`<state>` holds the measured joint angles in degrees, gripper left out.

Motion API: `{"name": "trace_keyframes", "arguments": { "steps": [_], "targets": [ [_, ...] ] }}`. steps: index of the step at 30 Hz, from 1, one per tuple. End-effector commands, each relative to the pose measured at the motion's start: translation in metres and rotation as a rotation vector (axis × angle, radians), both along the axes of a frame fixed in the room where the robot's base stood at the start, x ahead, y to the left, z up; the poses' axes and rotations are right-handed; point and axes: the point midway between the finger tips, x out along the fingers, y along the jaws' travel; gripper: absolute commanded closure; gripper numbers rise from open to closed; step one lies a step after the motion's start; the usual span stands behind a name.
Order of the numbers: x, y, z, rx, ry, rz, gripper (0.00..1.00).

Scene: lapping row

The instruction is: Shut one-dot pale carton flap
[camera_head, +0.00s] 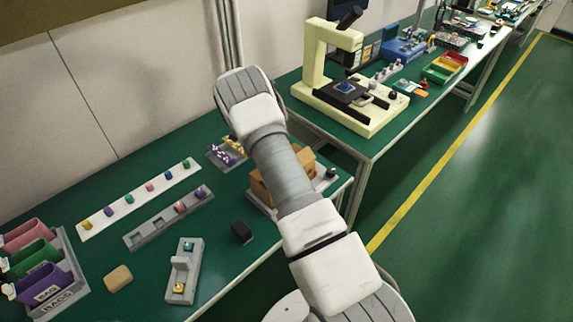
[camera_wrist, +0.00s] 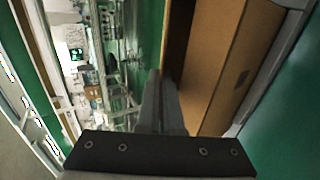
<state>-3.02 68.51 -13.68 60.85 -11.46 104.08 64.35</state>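In the head view a brown carton (camera_head: 261,189) sits on a grey tray (camera_head: 257,205), largely hidden behind my arm; more brown cardboard (camera_head: 306,158) shows on the arm's other side. In the wrist view a brown carton (camera_wrist: 218,70) fills the right of centre, with a dark gap along its left side and a small dark mark on its right face. I cannot count dots or tell how its flap stands. My gripper (camera_wrist: 162,80) has its fingers together with nothing visible between them, beside the carton's lower left edge. Contact is unclear. The head view hides the gripper.
A small black block (camera_head: 241,232) and a grey fixture (camera_head: 184,272) stand left of the carton tray. A purple-and-yellow parts tray (camera_head: 227,154) lies behind. A cream machine (camera_head: 340,85) stands on the farther bench. Bare green bench top lies around the black block.

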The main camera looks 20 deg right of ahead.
Motion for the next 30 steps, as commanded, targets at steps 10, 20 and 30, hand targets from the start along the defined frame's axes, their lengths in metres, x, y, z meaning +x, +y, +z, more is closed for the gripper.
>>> {"name": "trace_keyframes", "arguments": {
  "steps": [10,20,30],
  "targets": [
    [0.0009,0.0002,-0.0026,-0.016,0.045,0.000,1.00],
    [0.0008,0.0001,-0.0024,-0.016,0.045,0.000,0.94],
    [0.0009,0.0002,-0.0025,-0.016,0.045,0.001,0.66]
  ]
}}
